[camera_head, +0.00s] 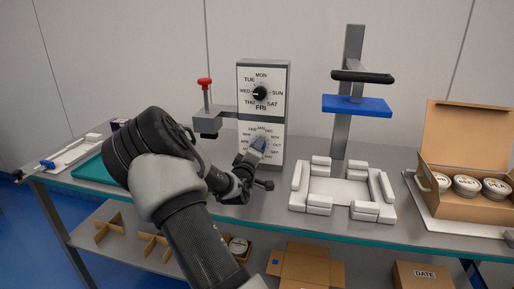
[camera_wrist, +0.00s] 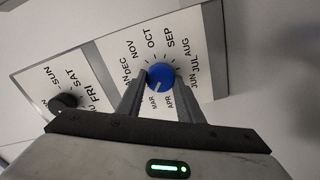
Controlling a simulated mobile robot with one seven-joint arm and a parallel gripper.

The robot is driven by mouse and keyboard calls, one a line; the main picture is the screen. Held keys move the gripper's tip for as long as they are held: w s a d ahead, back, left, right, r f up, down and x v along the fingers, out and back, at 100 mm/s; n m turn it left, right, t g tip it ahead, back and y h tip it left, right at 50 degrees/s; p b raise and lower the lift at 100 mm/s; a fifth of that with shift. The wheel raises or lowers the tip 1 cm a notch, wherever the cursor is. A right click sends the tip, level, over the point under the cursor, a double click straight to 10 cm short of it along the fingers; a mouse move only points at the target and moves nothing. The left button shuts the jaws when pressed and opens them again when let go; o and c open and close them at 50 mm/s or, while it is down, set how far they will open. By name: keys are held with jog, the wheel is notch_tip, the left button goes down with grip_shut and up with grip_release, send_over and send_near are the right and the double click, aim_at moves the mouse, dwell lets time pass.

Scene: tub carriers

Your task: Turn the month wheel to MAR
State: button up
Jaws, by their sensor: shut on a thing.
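The month wheel is a blue knob (camera_wrist: 159,74) on the lower white dial plate of a grey box (camera_head: 276,72). My gripper (camera_wrist: 160,86) has a finger on either side of the knob and is shut on it. A short white mark on the knob points down in the wrist view, towards the MAR label (camera_wrist: 153,101), with APR (camera_wrist: 168,104) just to its right. In the head view my gripper (camera_head: 258,148) reaches the lower dial from the front left and hides part of it.
The weekday dial's black knob (camera_head: 260,93) sits above and points near WED. A red-knobbed stamp post (camera_head: 205,90) stands left of the box. A press with a blue plate (camera_head: 357,105) and a white fixture (camera_head: 335,188) stand right. An open carton of tubs (camera_head: 467,165) is far right.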

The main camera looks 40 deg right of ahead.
jog(key=shift+n, duration=0.9)
jog(key=shift+f, duration=0.1)
jog(key=o, duration=1.1)
jog(key=shift+c, duration=0.2)
jog(key=p+v, duration=0.2)
jog(key=v, duration=1.5)
jog(key=shift+a, duration=0.25)
jog(key=shift+s, duration=0.1)
